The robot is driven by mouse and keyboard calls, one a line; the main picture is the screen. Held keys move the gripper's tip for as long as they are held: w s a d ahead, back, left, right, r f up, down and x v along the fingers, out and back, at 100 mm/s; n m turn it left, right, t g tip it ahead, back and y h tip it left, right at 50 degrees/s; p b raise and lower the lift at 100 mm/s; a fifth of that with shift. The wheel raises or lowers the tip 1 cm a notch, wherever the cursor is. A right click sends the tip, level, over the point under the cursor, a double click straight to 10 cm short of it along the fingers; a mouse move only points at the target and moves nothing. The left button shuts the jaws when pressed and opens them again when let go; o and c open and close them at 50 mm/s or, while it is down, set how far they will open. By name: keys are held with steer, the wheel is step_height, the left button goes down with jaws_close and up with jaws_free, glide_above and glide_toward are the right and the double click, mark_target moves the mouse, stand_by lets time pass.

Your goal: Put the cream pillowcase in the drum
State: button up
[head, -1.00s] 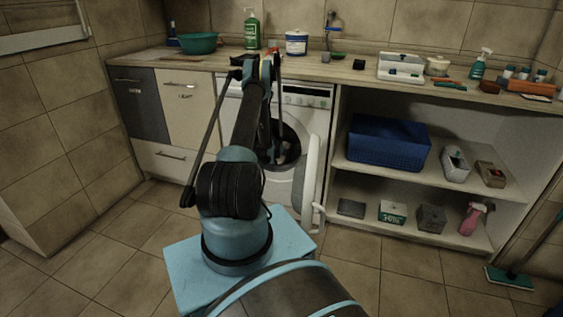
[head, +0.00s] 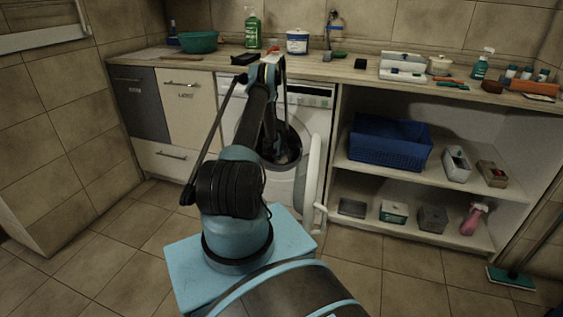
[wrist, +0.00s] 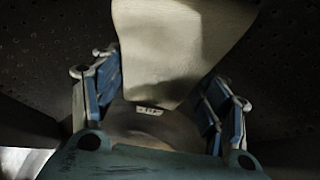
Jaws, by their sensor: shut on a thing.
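The cream pillowcase (wrist: 185,45) shows in the wrist view as a pale, smooth cloth with a small label below it. My gripper (wrist: 155,85) has its blue-sided fingers on either side of the cloth and is shut on it. Dark perforated walls of the drum (wrist: 45,55) surround both, so the gripper is inside the drum. In the head view the drum opening (head: 293,155) is in the front of the white washing machine, partly covered by my arm. The gripper and most of the cloth are hard to make out there.
The washing machine door (head: 311,175) stands open to the right of the opening. A blue basket (head: 390,158) sits on the shelf to the right. The counter (head: 350,73) above holds bottles, a green basin (head: 198,42) and small items.

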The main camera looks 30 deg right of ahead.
mark_target(282, 157)
steer(key=shift+f, duration=0.8)
steer(key=shift+w+a+f, duration=0.1)
steer(key=shift+f, duration=0.1)
steer(key=o, duration=1.4)
steer(key=shift+c, duration=0.2)
steer(key=shift+r, duration=0.25)
steer(key=shift+v, duration=3.75)
